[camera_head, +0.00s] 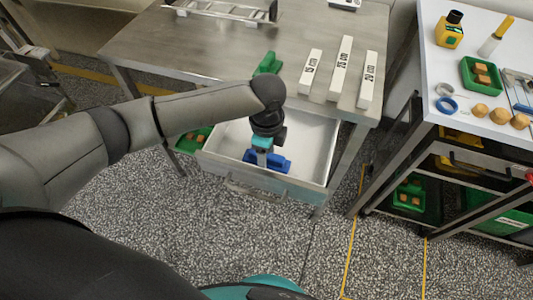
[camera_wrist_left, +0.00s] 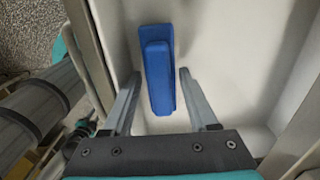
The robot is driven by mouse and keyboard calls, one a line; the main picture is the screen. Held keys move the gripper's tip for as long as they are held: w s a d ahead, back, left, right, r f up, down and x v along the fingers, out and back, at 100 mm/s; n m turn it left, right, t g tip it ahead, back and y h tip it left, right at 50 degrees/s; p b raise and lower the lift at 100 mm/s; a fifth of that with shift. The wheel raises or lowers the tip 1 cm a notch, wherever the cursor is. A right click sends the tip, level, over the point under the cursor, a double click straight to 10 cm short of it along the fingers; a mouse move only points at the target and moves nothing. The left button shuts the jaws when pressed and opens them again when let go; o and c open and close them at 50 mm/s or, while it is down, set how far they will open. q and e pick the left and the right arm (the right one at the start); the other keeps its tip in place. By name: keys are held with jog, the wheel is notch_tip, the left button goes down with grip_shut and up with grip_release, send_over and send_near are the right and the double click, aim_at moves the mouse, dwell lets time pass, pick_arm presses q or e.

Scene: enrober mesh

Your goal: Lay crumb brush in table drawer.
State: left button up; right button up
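The blue crumb brush (camera_head: 280,162) lies inside the pulled-out table drawer (camera_head: 315,135), on its pale floor. My left gripper (camera_head: 262,160) reaches down into the drawer, right at the brush, and hides part of it. In the left wrist view the brush (camera_wrist_left: 158,65) shows between and beyond the two fingertips (camera_wrist_left: 159,78). The fingers are spread, with a gap visible on each side of the brush, so the gripper looks open and empty. My right gripper is not seen in either view.
The steel table (camera_head: 200,50) above the drawer holds a wire rack (camera_head: 225,10), a green item (camera_head: 268,63) and three white labelled bars (camera_head: 340,68). A cart (camera_head: 480,60) with tools and a green tray stands right. Speckled floor is free in front.

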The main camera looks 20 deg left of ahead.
pick_arm(q)
notch_tip(320, 180, up, 12)
jog(key=p, duration=0.3)
jog(key=shift+r, duration=0.2)
jog(key=shift+d+f, duration=0.1)
